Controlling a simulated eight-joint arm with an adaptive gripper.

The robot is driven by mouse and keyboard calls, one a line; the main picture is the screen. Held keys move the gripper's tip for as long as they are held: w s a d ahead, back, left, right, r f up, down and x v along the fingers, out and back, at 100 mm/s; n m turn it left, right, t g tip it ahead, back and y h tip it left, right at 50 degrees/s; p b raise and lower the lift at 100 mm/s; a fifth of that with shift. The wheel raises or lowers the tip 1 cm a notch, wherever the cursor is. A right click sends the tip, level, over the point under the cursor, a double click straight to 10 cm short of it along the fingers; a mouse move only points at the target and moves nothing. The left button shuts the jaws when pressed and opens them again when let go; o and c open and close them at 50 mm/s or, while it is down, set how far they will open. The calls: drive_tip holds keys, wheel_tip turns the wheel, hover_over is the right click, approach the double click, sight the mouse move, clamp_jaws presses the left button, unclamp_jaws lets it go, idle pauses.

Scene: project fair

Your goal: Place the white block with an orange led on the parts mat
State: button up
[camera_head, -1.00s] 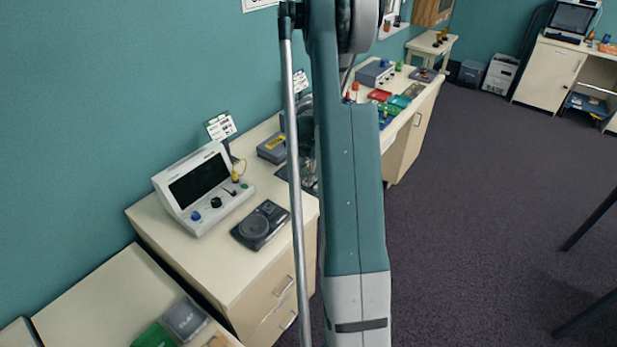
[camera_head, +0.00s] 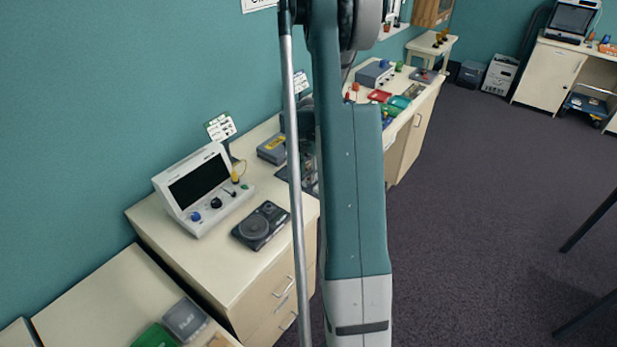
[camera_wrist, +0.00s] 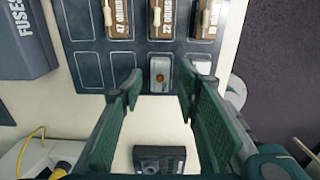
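In the wrist view, a small white block with an orange spot (camera_wrist: 160,75) lies in a near-edge cell of the dark, gridded parts mat (camera_wrist: 87,70). My gripper (camera_wrist: 158,88) is open, with one green-padded finger on each side of the block. Gaps show between the block and both fingertips, and nothing else is between them. A second whitish piece (camera_wrist: 203,66) sits to the right, partly hidden by the right finger. In the head view my arm hides the gripper and most of the mat.
A grey fuses box (camera_wrist: 25,40) stands left of the mat. A white instrument (camera_head: 205,188) and a black device (camera_head: 261,225) stand left.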

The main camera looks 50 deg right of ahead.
sight(308, 177)
wheel_tip(308, 177, up, 10)
idle(0.6)
drive_tip(key=shift+f, duration=0.1)
idle(0.3)
drive_tip(key=shift+a, duration=0.1)
drive_tip(key=w+a+r+m+t, duration=0.1)
drive_tip(key=a+r+m, duration=0.2)
drive_tip(key=a+r, duration=0.5)
drive_tip(key=w+a+r+m+t+h, duration=0.15)
drive_tip(key=a+r, duration=0.25)
drive_tip(key=a, duration=0.9)
drive_tip(key=a+r+m, duration=0.3)
drive_tip(key=a+r, duration=0.3)
drive_tip(key=a, duration=0.4)
drive_tip(key=s+a+m+t, duration=0.1)
drive_tip(key=s+a+m, duration=0.2)
drive_tip(key=a, duration=0.6)
drive_tip(key=s+a+r+m+t+y, duration=0.1)
drive_tip(key=s+a+m, duration=0.3)
drive_tip(key=s+a, duration=0.4)
drive_tip(key=s+a+r+m+t, duration=0.1)
drive_tip(key=s+a, duration=0.4)
drive_tip(key=a, duration=0.6)
drive_tip(key=shift+s+m+t, duration=0.25)
drive_tip(key=shift+m+t, duration=0.6)
drive_tip(key=shift+m, duration=0.4)
